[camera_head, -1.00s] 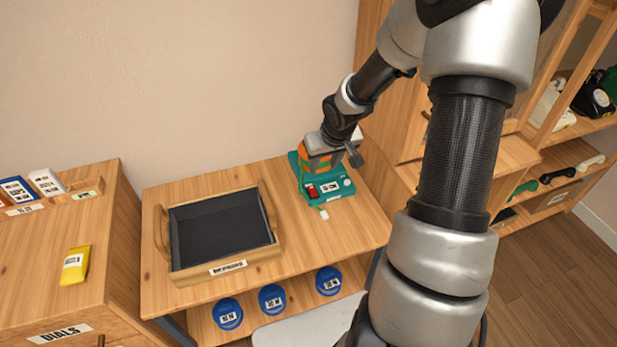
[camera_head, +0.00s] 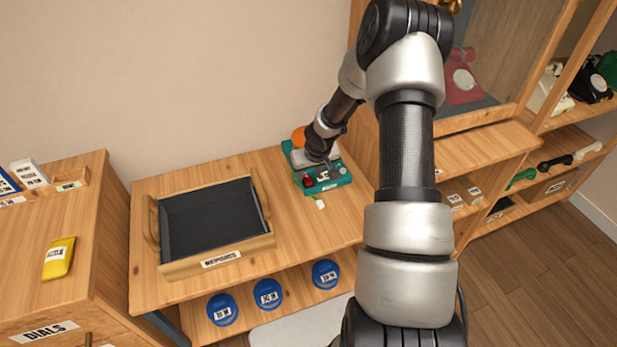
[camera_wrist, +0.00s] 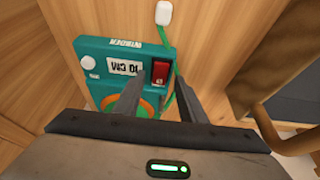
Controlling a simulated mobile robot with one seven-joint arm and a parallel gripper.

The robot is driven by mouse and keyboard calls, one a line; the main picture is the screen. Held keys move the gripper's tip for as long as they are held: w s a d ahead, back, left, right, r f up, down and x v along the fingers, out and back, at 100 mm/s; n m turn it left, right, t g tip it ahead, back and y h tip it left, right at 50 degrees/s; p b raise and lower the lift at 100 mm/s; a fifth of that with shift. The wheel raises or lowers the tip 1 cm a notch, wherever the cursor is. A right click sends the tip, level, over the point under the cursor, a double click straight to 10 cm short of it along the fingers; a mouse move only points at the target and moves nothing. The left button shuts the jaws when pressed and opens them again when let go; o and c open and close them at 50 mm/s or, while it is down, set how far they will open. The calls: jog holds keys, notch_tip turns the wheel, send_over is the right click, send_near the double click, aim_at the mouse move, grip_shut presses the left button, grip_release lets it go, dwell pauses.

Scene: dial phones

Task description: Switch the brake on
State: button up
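The teal winder (camera_head: 335,186) stands on the wooden table; it also shows in the wrist view (camera_wrist: 92,50), labelled "WINDER" and "10 CM". It has a red rocker switch (camera_wrist: 160,72), a white knob (camera_wrist: 88,62) and an orange disc (camera_wrist: 116,104), partly hidden by my gripper. No part is readably marked as a brake. My gripper (camera_wrist: 157,88) is over the winder, its two fingers apart with nothing held between them. The fingertips are close to the red switch; I cannot tell whether they touch it. In the head view my wrist hides much of the winder.
A green cord (camera_wrist: 168,45) with a white tag (camera_wrist: 164,13) hangs past the switch, beside a finger. A dark-lined wooden tray (camera_head: 218,260) stands left of the winder. Several blue discs (camera_head: 268,294) are on the shelf below. Shelving with phones (camera_head: 463,82) is at the right.

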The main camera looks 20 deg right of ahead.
jog(key=shift+w+f, duration=0.2)
jog(key=shift+f, duration=0.2)
jog(key=shift+c, duration=0.5)
grip_shut()
jog(key=r+p, duration=0.1)
jog(key=p, duration=0.2)
jog(key=shift+w, duration=0.1)
jog(key=shift+w+g+p, duration=0.15)
jog(key=shift+g+p, duration=0.35)
jog(key=shift+p, duration=0.45)
jog(key=shift+w+f+g+p, duration=0.3)
jog(key=shift+f+g, duration=0.1)
jog(key=shift+g, duration=0.7)
jog(key=shift+o, duration=0.5)
grip_release()
